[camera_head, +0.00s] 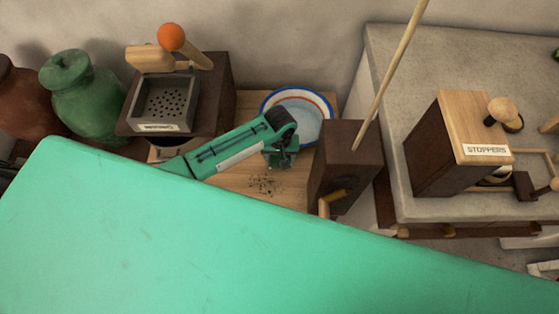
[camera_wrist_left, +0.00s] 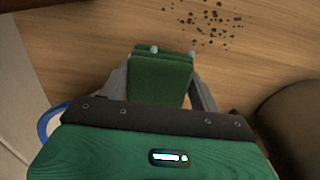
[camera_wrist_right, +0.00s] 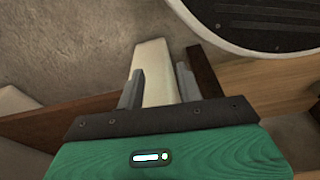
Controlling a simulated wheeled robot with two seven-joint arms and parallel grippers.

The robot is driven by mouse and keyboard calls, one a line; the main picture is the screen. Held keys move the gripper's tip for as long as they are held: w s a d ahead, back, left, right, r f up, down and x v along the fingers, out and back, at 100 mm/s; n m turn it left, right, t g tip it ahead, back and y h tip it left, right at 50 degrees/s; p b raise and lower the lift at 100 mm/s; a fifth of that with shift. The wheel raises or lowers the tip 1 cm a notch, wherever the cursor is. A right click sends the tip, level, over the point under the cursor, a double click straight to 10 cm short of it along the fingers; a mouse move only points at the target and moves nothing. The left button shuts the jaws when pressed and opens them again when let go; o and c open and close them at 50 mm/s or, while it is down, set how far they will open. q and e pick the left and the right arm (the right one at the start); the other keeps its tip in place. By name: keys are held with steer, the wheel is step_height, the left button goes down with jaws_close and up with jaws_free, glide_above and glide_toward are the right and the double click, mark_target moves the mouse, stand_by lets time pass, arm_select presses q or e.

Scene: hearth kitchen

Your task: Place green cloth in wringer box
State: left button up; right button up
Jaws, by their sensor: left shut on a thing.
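The green cloth (camera_wrist_left: 160,78) is a folded dark green pad between the fingers of my left gripper (camera_wrist_left: 160,88). In the head view my left gripper (camera_head: 280,158) is shut on it, low over the wooden counter, and mostly hides the cloth. A dark wooden box (camera_head: 215,92) with a grey perforated tray, a wooden block and an orange-knobbed lever stands left of the gripper; it looks like the wringer box, but its label is too small to read. My right gripper (camera_wrist_right: 160,92) has its fingers apart, with a pale bar (camera_wrist_right: 153,62) beyond or between them.
A blue-and-orange-rimmed plate (camera_head: 318,105) lies behind the left gripper. Dark crumbs (camera_head: 265,185) are scattered on the counter (camera_head: 235,180). A dark box with a pole (camera_head: 350,145) stands right. A STOPPERS box (camera_head: 440,160) is on the stone top. Green (camera_head: 88,100) and brown jars stand left.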

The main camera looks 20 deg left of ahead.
arm_select(q)
steer(key=shift+f, duration=0.35)
step_height(320, 180, down, 3)
steer(key=shift+w+f, duration=0.1)
steer(key=shift+f, duration=0.05)
steer(key=shift+w+a+f, duration=0.1)
steer(key=shift+f, duration=0.15)
steer(key=o, duration=1)
arm_select(e)
steer(key=shift+w+a+r, duration=0.2)
steer(key=shift+r, duration=0.55)
